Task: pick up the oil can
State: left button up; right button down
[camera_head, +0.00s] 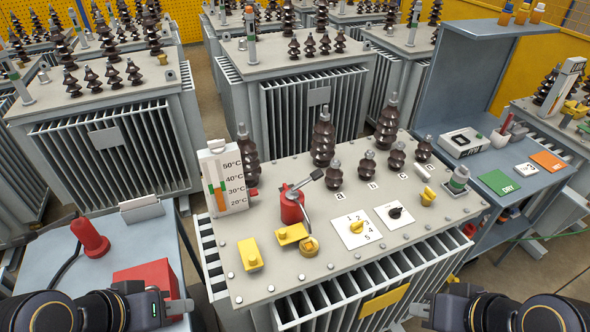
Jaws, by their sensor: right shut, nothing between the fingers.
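The oil can (291,208) looks like the small red can with a grey lever and a dark-tipped spout. It stands on the light grey top of the middle transformer (270,285), left of the centre of that top. My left gripper (182,306) is at the lower left, in front of the red box and well apart from the can. Its finger opening cannot be made out. My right gripper (420,309) is at the lower right, shut and empty, in front of the transformer's front fins. Neither gripper touches the can.
Around the can are a thermometer gauge (223,180), yellow blocks (291,234), dial plates (358,230) and tall brown insulators (323,140). A left side table holds a red box (147,279) and a red plunger-shaped piece (90,238). A blue-grey bench (490,210) stands right.

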aim_at(293, 211)
jog(key=i+l, duration=0.1)
jog(key=l, duration=0.25)
jog(key=i+l+z, duration=0.1)
jog(key=l, duration=0.3)
jog(key=i+l, duration=0.15)
jog(key=l, duration=0.2)
jog(key=i+l, duration=0.1)
jog(key=l, duration=0.25)
jog(key=i+l+z, duration=0.1)
jog(key=l, duration=0.25)
